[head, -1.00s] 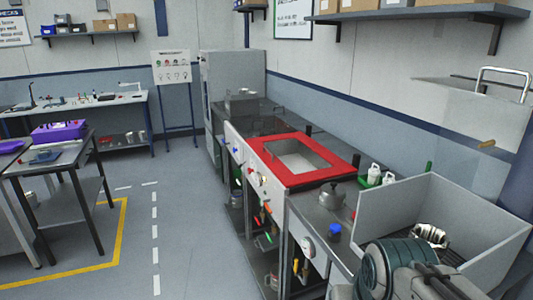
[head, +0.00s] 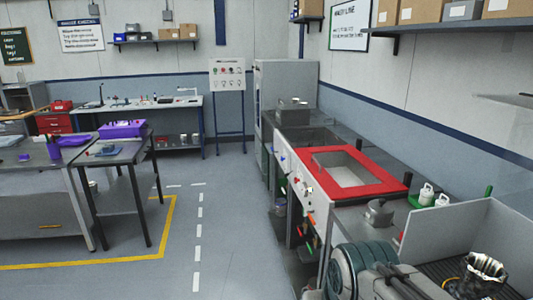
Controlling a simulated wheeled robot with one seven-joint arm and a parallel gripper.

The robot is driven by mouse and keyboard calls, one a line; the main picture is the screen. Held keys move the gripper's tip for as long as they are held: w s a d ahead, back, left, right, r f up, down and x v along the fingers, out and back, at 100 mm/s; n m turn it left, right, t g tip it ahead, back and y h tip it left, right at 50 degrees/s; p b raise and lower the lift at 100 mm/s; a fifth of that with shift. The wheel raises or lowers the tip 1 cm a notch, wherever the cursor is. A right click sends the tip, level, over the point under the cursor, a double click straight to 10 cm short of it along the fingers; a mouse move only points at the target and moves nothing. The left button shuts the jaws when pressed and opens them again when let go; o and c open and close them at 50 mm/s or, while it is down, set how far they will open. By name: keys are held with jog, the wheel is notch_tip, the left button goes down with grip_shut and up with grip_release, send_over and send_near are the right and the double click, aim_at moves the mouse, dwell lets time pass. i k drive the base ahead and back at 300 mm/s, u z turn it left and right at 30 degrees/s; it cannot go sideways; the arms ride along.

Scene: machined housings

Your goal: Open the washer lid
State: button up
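The washer looks to be the grey open-topped box (head: 420,230) at the lower right of the head view. A grey panel (head: 522,138), which looks like its lid, stands raised above the box and is cut off by the right edge. Its handle is out of view. My dark teal arm link is at the bottom, in front of the box's left side. My gripper is not in view.
A red-framed basin (head: 328,178) is set in the counter left of the box. Shelves with boxes hang above. The floor at left, with a dashed white line (head: 198,225), is clear.

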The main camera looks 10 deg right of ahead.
aim_at(391, 184)
jog(key=u, duration=0.55)
jog(key=i, duration=1.6)
jog(key=z, duration=0.35)
jog(key=i, duration=1.1)
jog(key=z, duration=1.4)
jog(key=i, duration=0.55)
jog(key=z, duration=0.55)
